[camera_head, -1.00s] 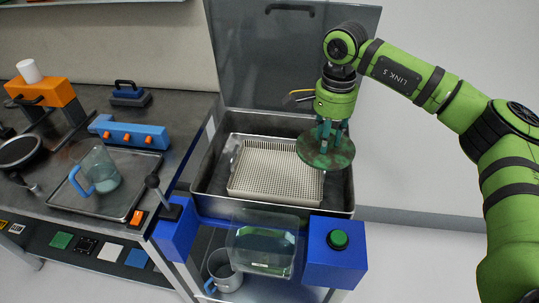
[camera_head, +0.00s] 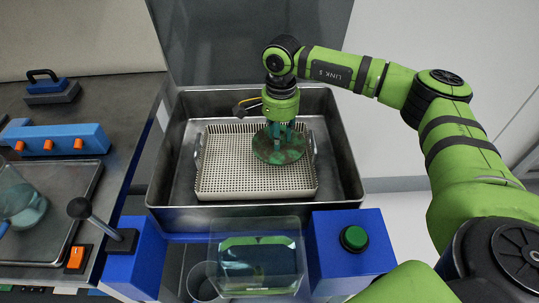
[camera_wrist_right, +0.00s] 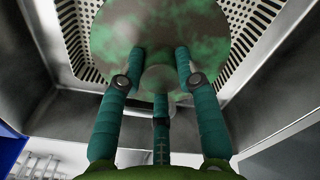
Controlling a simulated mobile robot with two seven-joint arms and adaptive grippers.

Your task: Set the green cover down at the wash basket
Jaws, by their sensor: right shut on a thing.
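The green cover (camera_head: 268,150) is a round, mottled green and brown disc. My right gripper (camera_head: 281,134) is shut on it from above. In the head view the cover is over the right part of the wash basket (camera_head: 225,172), a pale perforated tray with side handles. In the right wrist view the gripper's fingers (camera_wrist_right: 160,82) close around a knob on the cover (camera_wrist_right: 110,30), and the perforated basket (camera_wrist_right: 258,25) shows behind it. I cannot tell whether the cover touches the basket floor. My left gripper is not in view.
The basket sits inside a deep steel basin (camera_head: 335,170) with raised walls. A blue box with a green button (camera_head: 353,238) and a clear container (camera_head: 258,262) are in front. A lever (camera_head: 95,215) and a jug (camera_head: 22,205) are at the left.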

